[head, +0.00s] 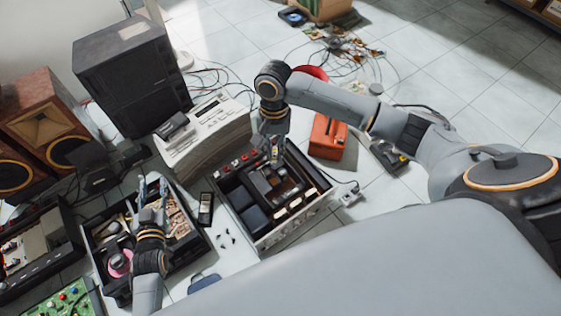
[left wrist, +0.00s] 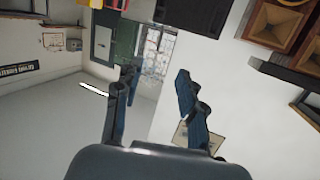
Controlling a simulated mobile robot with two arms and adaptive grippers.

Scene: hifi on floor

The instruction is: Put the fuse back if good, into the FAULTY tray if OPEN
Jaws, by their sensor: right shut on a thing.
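My right gripper (head: 273,153) points down over the back edge of an opened hifi unit (head: 291,228), whose parts are exposed inside a dark case. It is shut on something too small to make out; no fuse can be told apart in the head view. I cannot identify a tray marked FAULTY in either view.
A beige device (head: 203,132) stands behind the opened units. Dark boxes (head: 130,70) and wooden speakers (head: 35,118) stand at left. A red box (head: 327,138) and loose cables lie to the right. Tiled floor at the upper right is mostly clear.

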